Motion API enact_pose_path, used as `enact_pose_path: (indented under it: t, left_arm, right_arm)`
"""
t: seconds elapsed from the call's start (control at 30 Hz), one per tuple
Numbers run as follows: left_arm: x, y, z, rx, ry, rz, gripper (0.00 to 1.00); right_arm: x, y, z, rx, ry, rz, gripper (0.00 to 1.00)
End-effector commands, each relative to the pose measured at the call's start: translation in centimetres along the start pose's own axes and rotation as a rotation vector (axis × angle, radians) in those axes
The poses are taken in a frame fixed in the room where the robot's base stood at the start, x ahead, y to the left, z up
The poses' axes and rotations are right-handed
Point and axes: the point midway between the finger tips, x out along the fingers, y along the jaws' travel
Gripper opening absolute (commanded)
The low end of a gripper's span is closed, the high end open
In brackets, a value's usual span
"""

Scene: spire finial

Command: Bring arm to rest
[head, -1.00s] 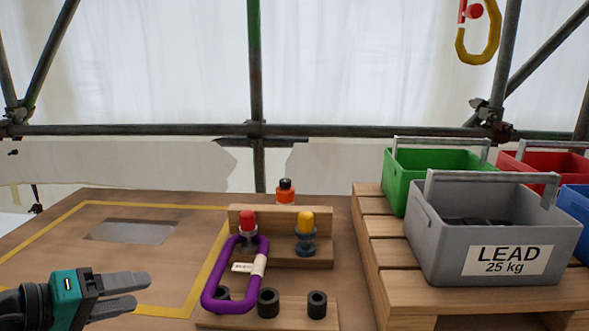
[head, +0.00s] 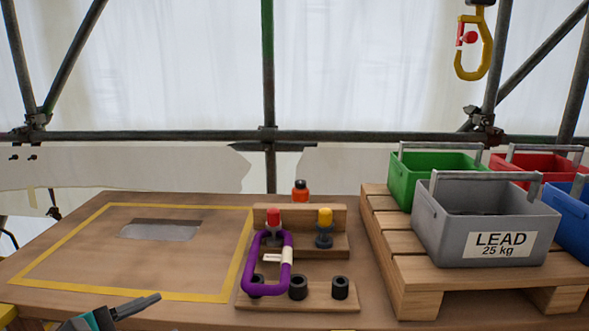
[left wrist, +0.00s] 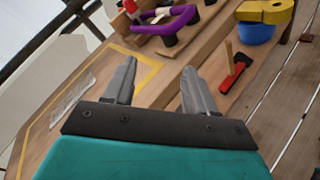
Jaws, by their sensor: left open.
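My left gripper (head: 137,308) shows at the bottom left edge of the head view, only partly in frame. It also shows in the left wrist view (left wrist: 160,82), where its two grey fingers stand apart with nothing between them. It is over the front part of the wooden table (head: 60,232), near the yellow-outlined area. The purple carabiner-shaped loop (head: 286,270) leans on the wooden rack, apart from the gripper. My right gripper is in neither view.
A wooden rack (head: 335,246) holds red-topped (head: 273,217) and yellow-topped (head: 325,217) pieces. A pallet (head: 408,270) at right carries a grey LEAD box (head: 440,238), a green bin (head: 402,188) and others. A yellow hook (head: 486,60) hangs above. A red-headed tool (left wrist: 232,80) lies near a blue tub (left wrist: 258,32).

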Motion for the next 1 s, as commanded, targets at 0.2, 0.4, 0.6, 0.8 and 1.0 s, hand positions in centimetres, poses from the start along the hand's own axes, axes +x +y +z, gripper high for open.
enact_pose_path:
  t: [0.2, 0.4, 0.6, 0.8, 1.0]
  left_arm:
    - [0.3, -2.6, -0.8, -1.142, -0.034, 0.191, 0.56]
    - [-0.9, -7.2, -3.3, -2.192, -0.099, 0.430, 0.56]
    - [-3.0, -13.8, -5.1, 2.954, 0.254, -0.730, 0.56]
    - [-4.5, -18.6, -5.3, 2.350, 0.314, -0.691, 0.56]
    - [-4.7, -19.6, -5.2, 2.224, 0.329, -0.679, 0.56]
  right_arm:
    - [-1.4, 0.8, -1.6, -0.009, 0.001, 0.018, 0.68]
    - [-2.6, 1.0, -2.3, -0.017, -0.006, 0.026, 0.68]
    - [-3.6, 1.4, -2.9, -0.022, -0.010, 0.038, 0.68]
    - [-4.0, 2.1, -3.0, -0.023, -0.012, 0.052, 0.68]
    - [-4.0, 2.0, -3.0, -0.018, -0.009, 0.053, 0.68]
